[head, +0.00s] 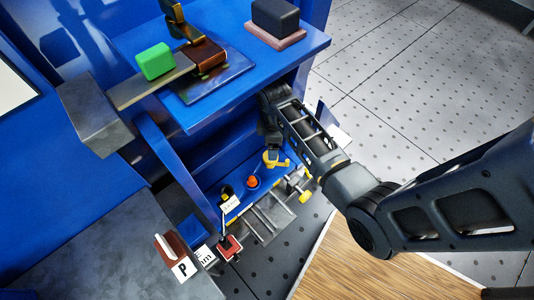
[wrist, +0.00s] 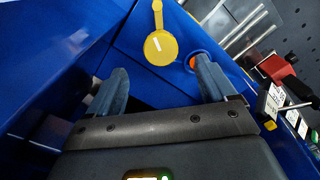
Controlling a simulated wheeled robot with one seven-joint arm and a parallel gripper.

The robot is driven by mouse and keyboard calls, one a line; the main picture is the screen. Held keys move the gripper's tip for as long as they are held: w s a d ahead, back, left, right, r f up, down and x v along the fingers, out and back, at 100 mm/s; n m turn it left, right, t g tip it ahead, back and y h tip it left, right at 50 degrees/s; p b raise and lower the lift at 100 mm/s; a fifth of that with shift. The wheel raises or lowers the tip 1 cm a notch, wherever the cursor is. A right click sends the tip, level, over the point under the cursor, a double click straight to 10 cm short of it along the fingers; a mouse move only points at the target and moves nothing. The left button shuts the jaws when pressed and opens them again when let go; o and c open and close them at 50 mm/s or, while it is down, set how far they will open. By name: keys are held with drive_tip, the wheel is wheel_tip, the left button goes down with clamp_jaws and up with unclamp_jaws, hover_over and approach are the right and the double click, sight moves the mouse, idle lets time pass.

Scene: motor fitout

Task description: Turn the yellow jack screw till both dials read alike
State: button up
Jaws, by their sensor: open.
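A yellow round piece with a straight handle and a white mark (wrist: 160,47) lies ahead of my gripper in the wrist view; it looks like the jack screw. A yellow piece, probably the same one, shows below my arm's end in the head view (head: 277,163). My gripper (wrist: 161,80) is open and empty, its two fingers spread on either side below the yellow piece, apart from it. In the head view the fingers are hard to make out. The faces of the two dials cannot be made out in either view.
An orange knob (head: 252,182) sits beside the yellow piece on the blue lower shelf; it is close to the right finger in the wrist view (wrist: 191,63). Metal rods (head: 262,222) and a red part (head: 230,248) stand in front. A blue upper shelf (head: 300,55) overhangs.

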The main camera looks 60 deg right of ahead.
wheel_tip(320, 180, down, 8)
drive_tip(key=shift+r+b, duration=0.15)
drive_tip(key=shift+b, duration=0.75)
drive_tip(key=c, duration=1.1)
drive_tip(key=shift+o, duration=0.2)
drive_tip(key=shift+r+m+p, duration=0.1)
drive_tip(key=shift+m+p, duration=0.2)
drive_tip(key=shift+m, duration=0.1)
